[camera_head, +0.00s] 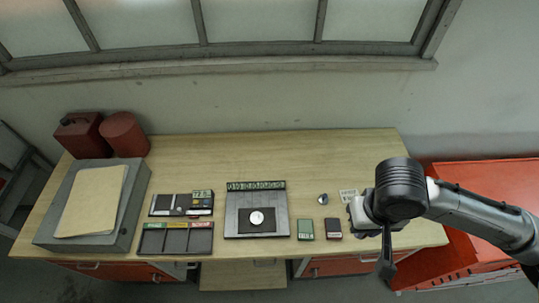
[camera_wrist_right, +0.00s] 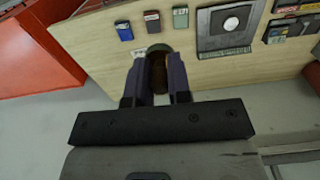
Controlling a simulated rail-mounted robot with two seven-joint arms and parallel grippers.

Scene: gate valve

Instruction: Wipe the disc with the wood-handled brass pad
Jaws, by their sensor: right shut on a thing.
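The disc (camera_head: 257,218) is a pale, shiny round piece on a dark square in the middle of a grey plate (camera_head: 243,198). It also shows at the upper right of the right wrist view (camera_wrist_right: 230,23). My right gripper (camera_wrist_right: 158,72) is shut on the brown wood handle (camera_wrist_right: 158,77) of the pad, whose dark olive round end (camera_wrist_right: 160,48) shows beyond the fingertips. In the head view my right arm is over the table's right end, right of the disc, and hides the fingers. The pad is apart from the disc. My left gripper is not in view.
Green (camera_head: 305,229) and dark red (camera_head: 333,228) boxes sit between disc and right arm; a blue one (camera_wrist_right: 124,31) shows in the wrist view. A small round metal thing (camera_head: 323,198) and card (camera_head: 348,195) lie nearby. Trays (camera_head: 176,239) stand left; the back middle is clear.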

